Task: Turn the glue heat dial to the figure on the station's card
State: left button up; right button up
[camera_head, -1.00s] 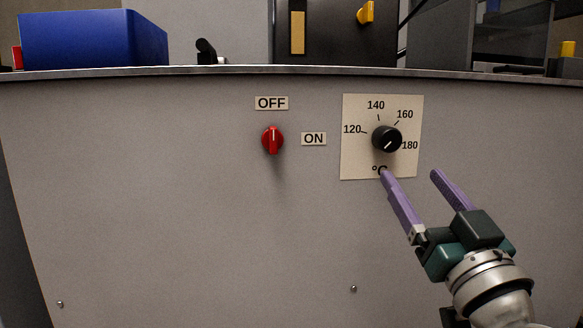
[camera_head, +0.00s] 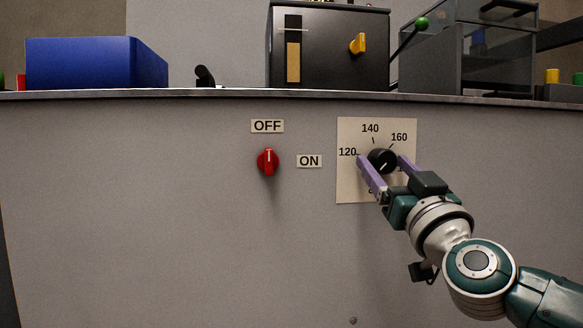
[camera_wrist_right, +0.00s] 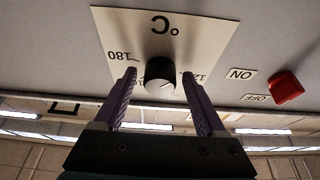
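The glue heat dial (camera_head: 382,161) is a round black knob on a cream scale plate (camera_head: 350,185) marked 120, 140, 160 and °C; the gripper hides the 180 in the head view. The wrist view shows the dial (camera_wrist_right: 160,75) upside down, with 180 visible. A pale line crosses the knob; I cannot tell which figure it marks. My right gripper (camera_head: 381,159) is open, its purple fingers on either side of the dial. The wrist view shows gaps between fingers and knob. My left gripper is out of view. I see no card with a set figure.
A red switch (camera_head: 268,161) with OFF and ON labels sits left of the dial on the grey front panel (camera_head: 150,220). Above the counter edge (camera_head: 200,93) stand a blue bin (camera_head: 90,62) and a black machine with a yellow knob (camera_head: 358,44).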

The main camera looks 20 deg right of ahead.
grip_shut()
dwell(0.3)
